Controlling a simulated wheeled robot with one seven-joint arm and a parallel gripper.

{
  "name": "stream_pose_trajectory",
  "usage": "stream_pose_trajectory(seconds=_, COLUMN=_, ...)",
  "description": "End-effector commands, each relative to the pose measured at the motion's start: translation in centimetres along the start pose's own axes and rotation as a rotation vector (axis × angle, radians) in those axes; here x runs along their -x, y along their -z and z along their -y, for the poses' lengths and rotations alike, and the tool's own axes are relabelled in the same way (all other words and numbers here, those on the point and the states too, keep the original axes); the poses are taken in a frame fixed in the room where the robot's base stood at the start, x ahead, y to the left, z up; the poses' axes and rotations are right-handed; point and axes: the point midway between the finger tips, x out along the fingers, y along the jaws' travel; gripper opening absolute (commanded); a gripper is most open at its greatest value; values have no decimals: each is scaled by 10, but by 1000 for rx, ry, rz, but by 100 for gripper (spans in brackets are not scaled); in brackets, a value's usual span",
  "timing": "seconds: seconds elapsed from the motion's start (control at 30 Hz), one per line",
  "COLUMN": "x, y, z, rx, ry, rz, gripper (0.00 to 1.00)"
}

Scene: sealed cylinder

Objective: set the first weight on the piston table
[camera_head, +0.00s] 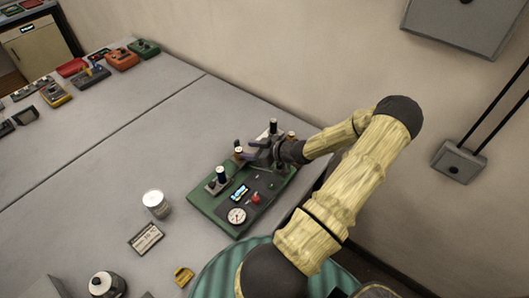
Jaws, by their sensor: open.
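A green-based apparatus (208,213) with a dark panel stands on the grey table. The panel has a round white gauge (236,216), a small lit display (239,192) and a red knob (256,198). A dark cylinder with a pale top (221,174) stands at its left side, and another dark upright with a pale top (273,126) at its back. My gripper (247,152) is open over the back of the apparatus, close to a small brown-topped piece (239,151). I cannot tell whether they touch. The piston table and the weights cannot be clearly made out; my gripper and arm hide part of the apparatus.
A clear jar with a white top (155,199) and a label card (146,238) stand left of the apparatus. Several coloured devices (121,60) line the far left. A wall rises behind.

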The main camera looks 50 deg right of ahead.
Motion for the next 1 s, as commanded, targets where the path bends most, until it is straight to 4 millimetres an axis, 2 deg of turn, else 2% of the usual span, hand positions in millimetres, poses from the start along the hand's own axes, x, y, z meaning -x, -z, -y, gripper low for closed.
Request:
stream_pose_trajectory(seconds=0.2, x=37, y=-2, z=0, rx=0, ry=-3, rz=3, gripper=46)
stream_pose_trajectory(seconds=0.4, x=60, y=-1, z=-1, rx=-1, ry=-3, rz=2, gripper=46)
stream_pose_trajectory(seconds=1.0, x=64, y=0, z=0, rx=-2, ry=-1, rz=0, gripper=46)
